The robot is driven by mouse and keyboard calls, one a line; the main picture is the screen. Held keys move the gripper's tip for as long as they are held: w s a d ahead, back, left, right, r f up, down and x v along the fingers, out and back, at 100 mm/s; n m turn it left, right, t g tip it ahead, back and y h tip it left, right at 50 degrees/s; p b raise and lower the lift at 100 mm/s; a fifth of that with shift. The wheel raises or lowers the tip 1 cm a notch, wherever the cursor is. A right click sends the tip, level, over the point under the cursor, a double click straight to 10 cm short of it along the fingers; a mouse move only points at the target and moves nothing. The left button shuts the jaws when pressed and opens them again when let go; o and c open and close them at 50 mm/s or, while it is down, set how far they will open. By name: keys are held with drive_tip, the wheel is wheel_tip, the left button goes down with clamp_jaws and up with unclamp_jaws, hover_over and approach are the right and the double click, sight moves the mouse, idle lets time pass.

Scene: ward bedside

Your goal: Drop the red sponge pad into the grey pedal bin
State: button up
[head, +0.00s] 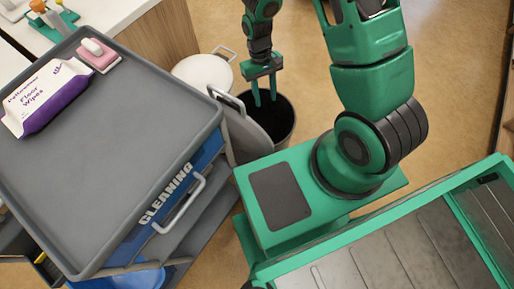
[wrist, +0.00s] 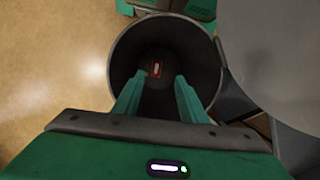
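My gripper (head: 266,97) is open, fingers pointing down over the mouth of the grey pedal bin (head: 283,128), whose lid (head: 246,132) stands open. In the wrist view my two fingertips (wrist: 159,80) are apart with nothing between them, inside the outline of the bin's rim (wrist: 215,62). A small red pad with a white middle (wrist: 156,69) lies deep in the dark bin, below the fingertips. It looks like the red sponge pad, but it is dim and small. The head view does not show the bin's floor.
A grey cleaning trolley (head: 120,150) stands left of the bin. On it are a floor wipes pack (head: 45,97) and a pink pad with a white top (head: 98,55). A white-lidded bin (head: 203,72) stands behind. Open floor (head: 300,50) lies beyond the bin.

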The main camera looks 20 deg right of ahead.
drive_tip(key=v, duration=0.9)
drive_tip(key=shift+r, duration=0.3)
drive_tip(key=shift+w, duration=0.1)
